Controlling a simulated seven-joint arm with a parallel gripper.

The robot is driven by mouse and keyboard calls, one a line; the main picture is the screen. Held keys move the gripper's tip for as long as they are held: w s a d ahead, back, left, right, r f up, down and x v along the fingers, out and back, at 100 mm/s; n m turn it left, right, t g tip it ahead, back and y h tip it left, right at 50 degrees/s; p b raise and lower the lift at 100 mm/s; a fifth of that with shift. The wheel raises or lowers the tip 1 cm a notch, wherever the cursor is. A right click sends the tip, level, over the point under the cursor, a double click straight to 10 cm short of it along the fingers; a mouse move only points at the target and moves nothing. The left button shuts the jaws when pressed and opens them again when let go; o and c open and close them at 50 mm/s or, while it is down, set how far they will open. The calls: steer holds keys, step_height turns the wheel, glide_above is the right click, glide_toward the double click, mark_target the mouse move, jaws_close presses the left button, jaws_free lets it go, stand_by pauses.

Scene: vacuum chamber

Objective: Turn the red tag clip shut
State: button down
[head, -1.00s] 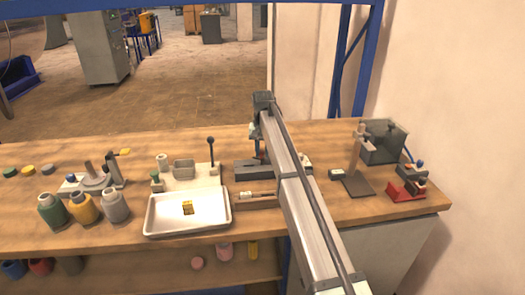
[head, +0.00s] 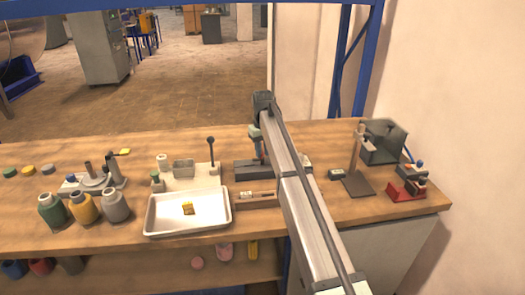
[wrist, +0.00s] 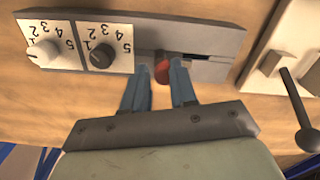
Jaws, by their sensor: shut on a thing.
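The red tag clip (wrist: 162,72) shows in the wrist view as a small rounded red piece at the slotted grey fixture (wrist: 200,42). My gripper (wrist: 168,70) has its two blue fingertips closed in on either side of the red piece. The fingers partly hide it, so I cannot tell how far it is turned. In the head view my gripper (head: 262,152) is low over the dark grey fixture (head: 246,172) on the bench, and my arm hides the clip there.
A white dial (wrist: 44,54) and a black dial (wrist: 102,55) on numbered plates sit beside the fixture. A white plate with a black-knobbed lever (head: 211,150) stands to its left. A white tray (head: 160,228) lies in front.

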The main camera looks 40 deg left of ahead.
stand_by(0.3)
steer(key=c, duration=0.9)
jaws_free()
step_height(320, 180, up, 14)
steer(key=shift+f, duration=0.1)
